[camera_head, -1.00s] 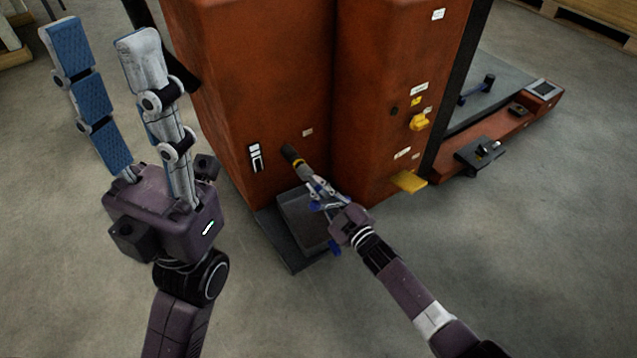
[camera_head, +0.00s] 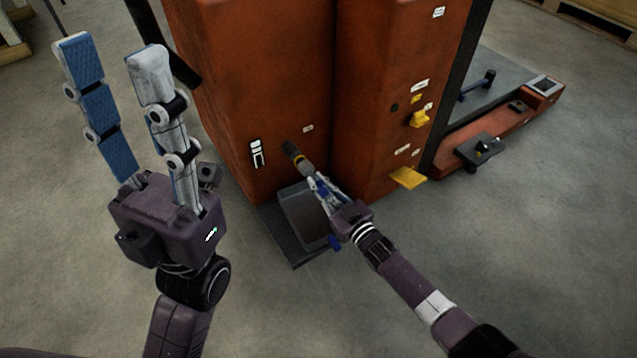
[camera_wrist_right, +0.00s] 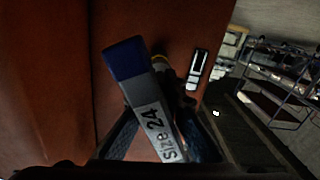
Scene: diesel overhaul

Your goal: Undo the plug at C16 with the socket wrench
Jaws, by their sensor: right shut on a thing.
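The socket wrench (camera_head: 303,163) has a dark socket end and a yellow band. It points at the red engine block's lower left face, and its head is at or close against that face. My right gripper (camera_head: 321,191) is shut on the wrench. In the right wrist view, the wrench handle (camera_wrist_right: 152,108) has a blue end and a "Size 24" label, between the dark fingers of my right gripper (camera_wrist_right: 165,135). The plug at C16 cannot be seen; the socket end hides that spot. My left gripper (camera_head: 112,105) is open and empty, fingers up, left of the engine.
The red engine block (camera_head: 262,80) fills the middle. A grey tray (camera_head: 283,212) sits on a dark base below the wrench. A white fitting (camera_head: 256,153) is left of the socket. Yellow parts (camera_head: 408,178) stick out on the right.

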